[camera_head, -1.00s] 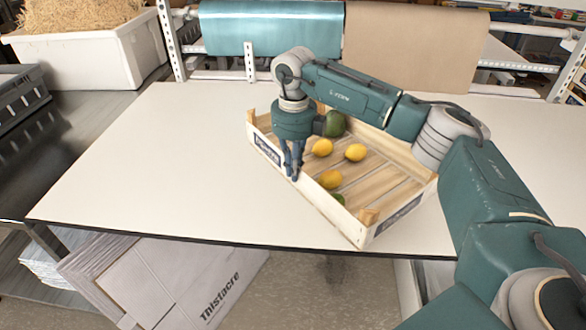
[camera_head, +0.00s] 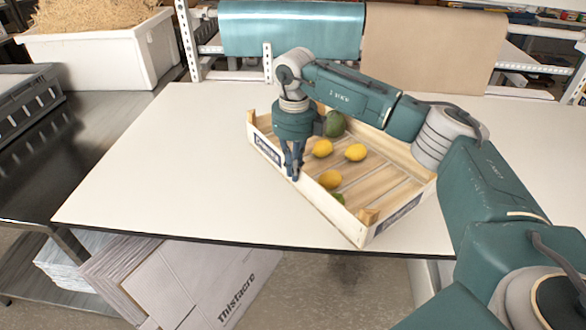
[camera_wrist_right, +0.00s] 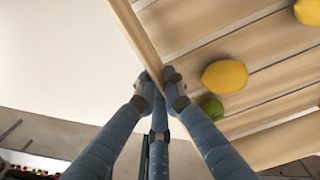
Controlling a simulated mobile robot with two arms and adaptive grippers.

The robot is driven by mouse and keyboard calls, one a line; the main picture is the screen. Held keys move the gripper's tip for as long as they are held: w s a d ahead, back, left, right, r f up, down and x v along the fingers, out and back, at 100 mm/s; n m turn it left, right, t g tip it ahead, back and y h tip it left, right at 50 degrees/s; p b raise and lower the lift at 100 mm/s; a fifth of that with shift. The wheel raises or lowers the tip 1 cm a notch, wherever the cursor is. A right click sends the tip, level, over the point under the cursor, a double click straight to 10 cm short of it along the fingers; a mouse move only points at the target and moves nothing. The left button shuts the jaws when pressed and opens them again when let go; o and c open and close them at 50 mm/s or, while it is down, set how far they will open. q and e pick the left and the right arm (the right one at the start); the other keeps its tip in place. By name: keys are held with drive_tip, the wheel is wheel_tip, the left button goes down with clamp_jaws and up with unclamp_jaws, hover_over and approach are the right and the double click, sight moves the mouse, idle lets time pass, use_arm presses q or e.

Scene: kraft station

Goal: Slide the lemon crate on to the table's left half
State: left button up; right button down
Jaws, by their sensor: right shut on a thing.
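The lemon crate (camera_head: 392,187) is a shallow, pale wooden slatted box with a dark label on its left wall. It sits turned at an angle on the white table (camera_head: 165,165), its near corner at the front edge. Inside lie several yellow lemons (camera_head: 355,152) and green fruits (camera_head: 335,124). My right gripper (camera_head: 293,176) points down and is shut on the crate's left wall. The right wrist view shows the fingers (camera_wrist_right: 162,88) on either side of that wall (camera_wrist_right: 134,32). My right arm crosses over the crate and hides part of its far side. My left gripper is out of sight.
The tabletop left of the crate is bare. A rack with a teal roll (camera_head: 290,30) and a brown roll (camera_head: 432,50) stands behind the table. A white straw-filled bin (camera_head: 95,55) is at the back left. A Thistacre box (camera_head: 215,285) is below the front edge.

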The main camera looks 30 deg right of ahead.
drive_tip(key=c, duration=1.8)
unclamp_jaws()
drive_tip(key=shift+r, duration=0.15)
wheel_tip(320, 180, up, 12)
